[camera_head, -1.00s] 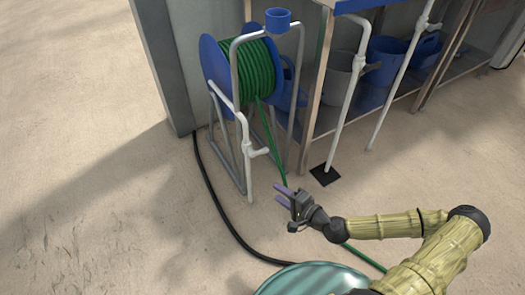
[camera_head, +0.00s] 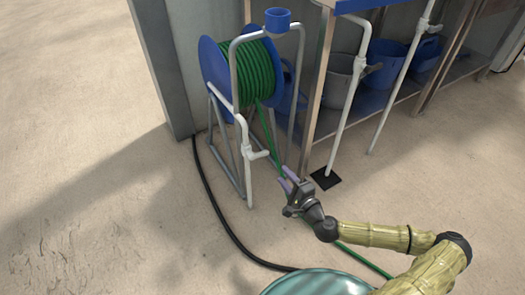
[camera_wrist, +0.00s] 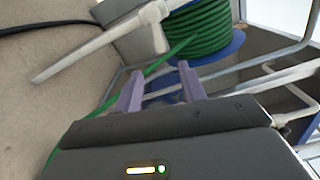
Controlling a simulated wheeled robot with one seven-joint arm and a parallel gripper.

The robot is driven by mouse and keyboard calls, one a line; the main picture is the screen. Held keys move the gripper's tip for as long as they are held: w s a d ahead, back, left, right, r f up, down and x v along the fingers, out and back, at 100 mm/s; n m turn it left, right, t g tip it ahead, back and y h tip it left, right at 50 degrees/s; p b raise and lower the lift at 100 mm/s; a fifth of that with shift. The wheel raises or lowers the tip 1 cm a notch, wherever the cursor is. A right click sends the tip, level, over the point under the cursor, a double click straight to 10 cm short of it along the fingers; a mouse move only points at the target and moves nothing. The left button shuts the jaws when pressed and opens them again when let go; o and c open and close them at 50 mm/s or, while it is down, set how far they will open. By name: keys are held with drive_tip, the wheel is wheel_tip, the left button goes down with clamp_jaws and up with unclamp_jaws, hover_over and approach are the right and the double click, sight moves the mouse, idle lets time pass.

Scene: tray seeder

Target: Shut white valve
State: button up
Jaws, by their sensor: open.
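A white pipe (camera_head: 247,178) stands at the front of the hose reel frame, with a white valve fitting (camera_head: 259,154) jutting out to the right partway up. In the wrist view the white pipe (camera_wrist: 85,52) runs diagonally at the upper left, and the white fitting (camera_wrist: 153,30) is beyond my fingers, up and slightly left. My gripper (camera_head: 286,179) is open and empty, right of the fitting and lower in the head view. Its two purple fingers (camera_wrist: 160,88) are apart and touch nothing visible. Whether the valve's handle is turned open or shut cannot be told.
The reel (camera_head: 214,68) carries green hose (camera_head: 256,75); one strand runs down behind my gripper. A black hose (camera_head: 213,195) lies on the floor. A shelf with buckets (camera_head: 387,66) and other white pipes (camera_head: 345,105) stand right. Floor at left is clear.

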sight(266, 154)
drive_tip(key=b+x, duration=0.4)
drive_tip(key=x, duration=1)
drive_tip(key=shift+f+b, duration=0.15)
drive_tip(key=shift+b, duration=0.2)
drive_tip(key=shift+w+a, duration=0.1)
drive_tip(key=shift+w, duration=0.1)
drive_tip(key=shift+a, duration=0.1)
clamp_jaws()
